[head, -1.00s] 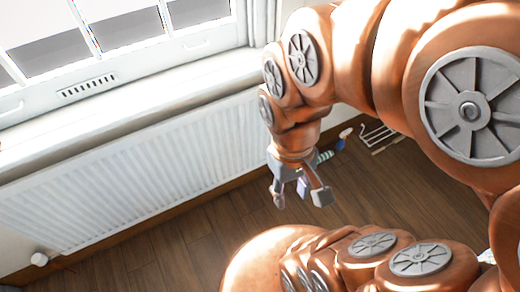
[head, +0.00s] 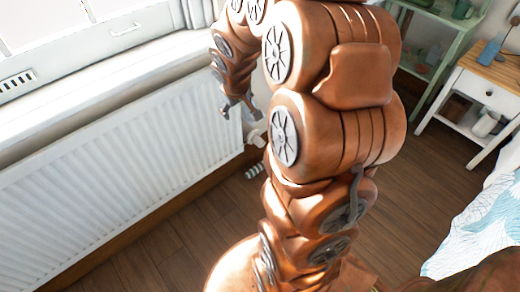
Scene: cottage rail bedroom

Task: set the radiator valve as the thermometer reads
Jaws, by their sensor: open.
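The white ribbed radiator (head: 110,160) hangs below the window sill at the left. My gripper (head: 241,112) is open and empty, pointing down in front of the wall just past the radiator's right end. No thermometer can be made out, and no valve marking is readable.
A striped object (head: 256,170) lies on the floor near the wall, partly behind my arm. A green shelf (head: 411,72), a white bedside table with a wooden top (head: 462,84) and a bed (head: 485,225) stand at the right. Wooden floor (head: 180,245) is clear before the radiator.

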